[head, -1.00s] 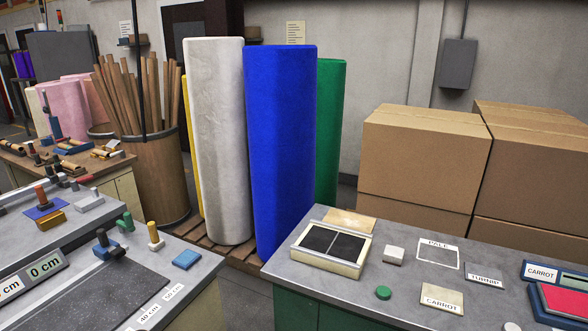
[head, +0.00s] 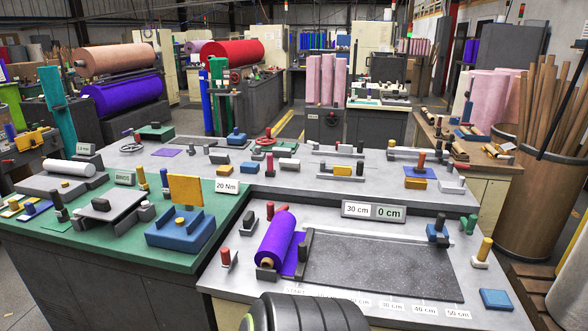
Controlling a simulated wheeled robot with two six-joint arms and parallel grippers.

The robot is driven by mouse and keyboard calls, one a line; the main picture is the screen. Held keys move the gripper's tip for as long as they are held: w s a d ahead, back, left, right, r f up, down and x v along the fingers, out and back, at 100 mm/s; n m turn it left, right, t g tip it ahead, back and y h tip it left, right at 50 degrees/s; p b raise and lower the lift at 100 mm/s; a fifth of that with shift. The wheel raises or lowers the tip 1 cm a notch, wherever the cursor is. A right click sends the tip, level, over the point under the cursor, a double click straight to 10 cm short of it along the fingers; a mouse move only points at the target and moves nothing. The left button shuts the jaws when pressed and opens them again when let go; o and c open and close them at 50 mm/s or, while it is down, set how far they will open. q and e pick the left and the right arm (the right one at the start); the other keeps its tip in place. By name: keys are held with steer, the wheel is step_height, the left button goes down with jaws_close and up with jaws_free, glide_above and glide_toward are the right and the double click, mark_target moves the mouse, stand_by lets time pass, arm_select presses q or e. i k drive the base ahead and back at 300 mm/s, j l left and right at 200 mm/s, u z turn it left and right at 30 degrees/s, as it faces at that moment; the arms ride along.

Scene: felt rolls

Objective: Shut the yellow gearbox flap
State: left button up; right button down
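The gearbox is a blue block (head: 180,231) on the green-topped bench at the left of the head view. A square yellow flap (head: 185,190) stands upright at its back edge, so it is open. A small round yellow piece shows on the front of the block. Neither of my grippers shows in the head view. A dark rounded part at the bottom middle looks like my own arm.
A "20 Nm" sign (head: 227,186) stands right of the gearbox. A purple felt roll (head: 276,238) lies on the grey bench at right.

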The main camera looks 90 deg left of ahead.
mark_target(185, 189)
steer(key=u, duration=1.9)
